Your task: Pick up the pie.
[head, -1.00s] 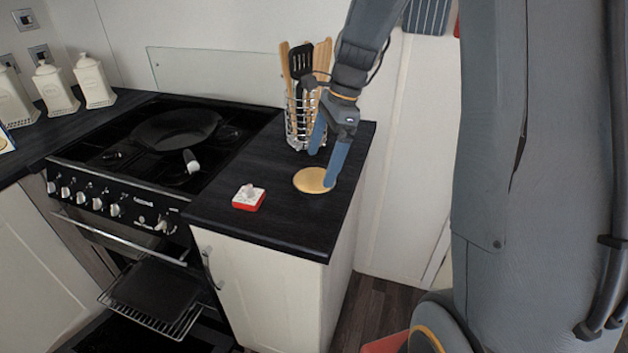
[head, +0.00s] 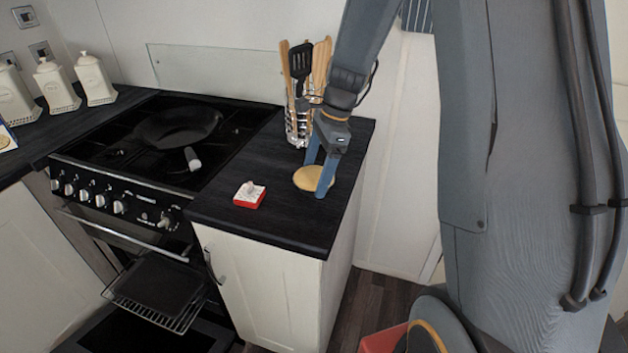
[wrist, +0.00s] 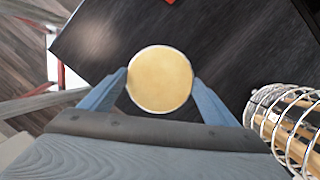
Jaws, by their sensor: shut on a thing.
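The pie (head: 309,179) is a round, flat, golden disc at the right end of the dark worktop (head: 285,222). In the wrist view the pie (wrist: 160,79) shows its whole pale-rimmed top between the two blue fingers. My gripper (head: 317,178) reaches down from above, and its fingers (wrist: 160,90) are shut on the pie, one on each side. The pie is at or very close to the worktop; I cannot tell if there is a gap beneath it.
A wire holder with utensils (head: 298,122) stands close behind my gripper. A red and white timer-like item (head: 249,195) lies to the left of the pie. The stove with a black pan (head: 178,127) is farther left. The worktop's front is clear.

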